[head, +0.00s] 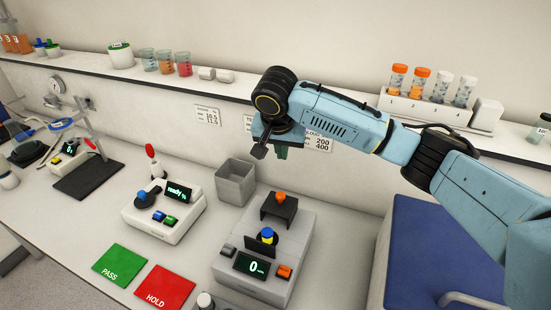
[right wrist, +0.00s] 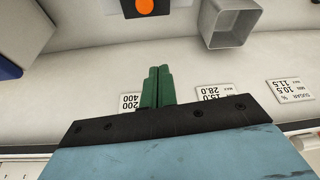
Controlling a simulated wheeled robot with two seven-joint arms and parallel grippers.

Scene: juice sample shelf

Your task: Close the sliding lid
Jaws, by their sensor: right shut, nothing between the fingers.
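A grey meter (head: 240,282) stands on the bench with a display reading 0. On its top is a black lid (head: 279,207) with an orange knob (head: 281,197). In front of the lid, a small blue and yellow item (head: 267,236) shows beside an upright black plate, uncovered. The lid and knob also show at the top edge of the right wrist view (right wrist: 145,5). My right gripper (head: 282,153) is shut and empty, in the air behind and above the meter. Its green fingers (right wrist: 158,86) are together in the right wrist view. My left gripper is not in view.
A square grey bin (head: 236,187) stands behind and left of the meter. A second instrument (head: 165,215) with a "ready" display is to the left. Green PASS (head: 120,264) and red HOLD (head: 165,287) pads lie in front. A shelf (head: 225,88) with beakers and vials runs behind.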

